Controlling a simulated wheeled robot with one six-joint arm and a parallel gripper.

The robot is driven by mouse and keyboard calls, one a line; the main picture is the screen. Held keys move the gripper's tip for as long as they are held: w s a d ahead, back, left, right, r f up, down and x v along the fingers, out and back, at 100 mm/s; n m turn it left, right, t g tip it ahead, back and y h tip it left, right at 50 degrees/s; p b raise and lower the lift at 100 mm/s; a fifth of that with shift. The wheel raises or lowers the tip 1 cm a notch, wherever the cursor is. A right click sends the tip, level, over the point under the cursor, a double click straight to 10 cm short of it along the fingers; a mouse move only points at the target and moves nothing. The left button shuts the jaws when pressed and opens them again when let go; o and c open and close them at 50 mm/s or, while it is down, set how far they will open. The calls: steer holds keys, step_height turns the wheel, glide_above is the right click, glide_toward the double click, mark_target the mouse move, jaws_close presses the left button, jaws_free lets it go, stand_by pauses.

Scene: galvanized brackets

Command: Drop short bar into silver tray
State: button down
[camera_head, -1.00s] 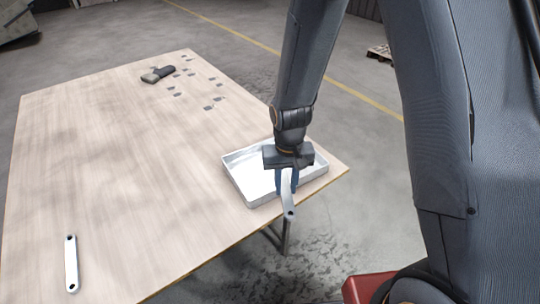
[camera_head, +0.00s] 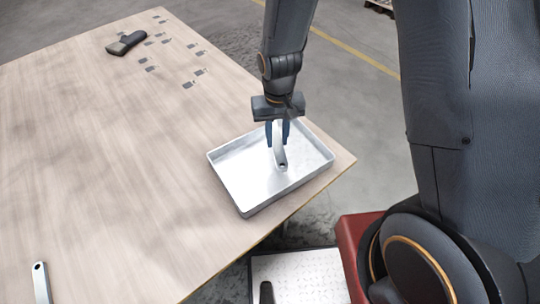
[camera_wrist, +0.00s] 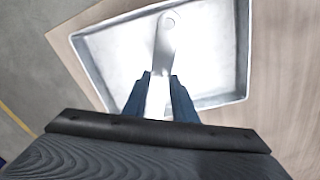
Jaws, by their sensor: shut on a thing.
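The silver tray (camera_head: 232,190) sits near the right corner of the wooden table; it also shows in the wrist view (camera_wrist: 112,82). My gripper (camera_head: 278,143) is over the tray and shut on a silver bar (camera_head: 280,158) with a hole at its end. The held bar (camera_wrist: 165,45) points away from the fingers in the wrist view, over the tray. I cannot tell whether it touches the tray floor. A second silver bar (camera_head: 41,284) lies on the table at the lower left, partly cut off by the frame.
A dark handheld tool (camera_head: 126,43) and several small grey plates (camera_head: 187,85) lie at the table's far end. The middle of the wooden table (camera_head: 130,150) is clear. A light metal platform (camera_head: 300,275) is below the table's near edge.

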steer(key=shift+f+b, duration=1.9)
steer(key=shift+f, duration=0.45)
steer(key=c, duration=1.4)
jaws_free()
steer(key=shift+o, duration=0.2)
steer(key=shift+r+b, duration=0.35)
steer(key=shift+r, duration=3.6)
steer(key=shift+d, duration=0.1)
steer(key=s+d+r, duration=0.3)
steer(key=d, duration=0.3)
steer(key=s+d+r+m, duration=0.1)
steer(key=s+d+r, duration=0.2)
steer(key=d, duration=0.3)
steer(key=shift+s+d+r+t, duration=0.2)
steer(key=shift+s+r+t, duration=0.15)
steer(key=shift+s, duration=0.4)
